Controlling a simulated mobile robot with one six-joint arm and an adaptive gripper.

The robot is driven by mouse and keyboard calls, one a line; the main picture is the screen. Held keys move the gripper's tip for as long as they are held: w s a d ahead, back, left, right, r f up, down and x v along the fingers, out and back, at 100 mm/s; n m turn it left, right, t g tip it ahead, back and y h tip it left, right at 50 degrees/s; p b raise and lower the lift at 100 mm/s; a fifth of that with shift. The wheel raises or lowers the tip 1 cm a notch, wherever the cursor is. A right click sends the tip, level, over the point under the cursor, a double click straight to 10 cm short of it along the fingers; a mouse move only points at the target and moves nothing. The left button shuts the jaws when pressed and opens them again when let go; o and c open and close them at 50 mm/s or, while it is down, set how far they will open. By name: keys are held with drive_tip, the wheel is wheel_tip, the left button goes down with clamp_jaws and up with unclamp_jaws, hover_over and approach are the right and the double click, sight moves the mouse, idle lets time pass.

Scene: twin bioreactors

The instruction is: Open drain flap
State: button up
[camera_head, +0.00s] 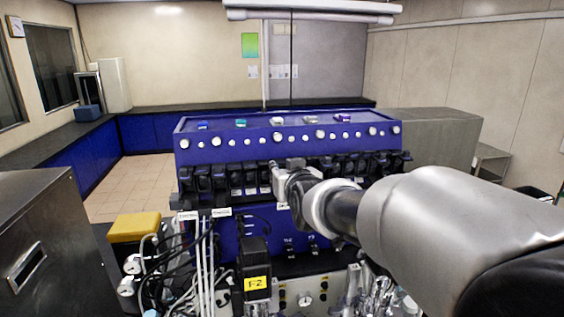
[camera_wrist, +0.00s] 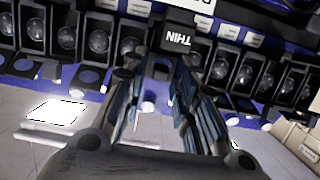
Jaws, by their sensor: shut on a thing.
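A row of black flaps (camera_head: 352,165) runs across the front of the blue bioreactor unit (camera_head: 250,125). My gripper (camera_head: 277,178) is at the middle of this row, partly hidden by my arm. In the wrist view my gripper (camera_wrist: 168,78) is shut on one black flap (camera_wrist: 196,46) with a label that seems to read "THIN". Most of the held part is hidden between the fingers. Neighbouring black flaps with round windows (camera_wrist: 97,42) stand close on both sides. I cannot tell how far the held flap is turned.
A steel cabinet (camera_head: 35,240) stands at left. Open tiled floor (camera_head: 135,178) lies behind it.

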drive_tip(key=r+g+p, duration=0.1)
drive_tip(key=p, duration=0.3)
drive_tip(key=shift+r, duration=0.2)
drive_tip(key=shift+g+p, duration=0.6)
drive_tip(key=shift+p, duration=0.25)
drive_tip(key=shift+w+g+h+p, duration=0.1)
drive_tip(key=shift+g+h+p, duration=0.2)
drive_tip(key=shift+g+p, duration=0.3)
drive_tip(key=shift+r+g+p, duration=0.2)
drive_tip(key=shift+g+p, duration=0.25)
drive_tip(key=shift+g, duration=0.45)
drive_tip(key=g, duration=0.1)
drive_tip(key=g+h, duration=0.1)
drive_tip(key=g, duration=0.3)
drive_tip(key=shift+w+a+r, duration=0.1)
drive_tip(key=shift+w+r, duration=0.3)
drive_tip(key=shift+c, duration=0.2)
drive_tip(key=shift+h, duration=0.3)
drive_tip(key=shift+g, duration=0.4)
drive_tip(key=o, duration=0.8)
drive_tip(key=shift+c, duration=0.2)
drive_tip(key=shift+r, duration=0.1)
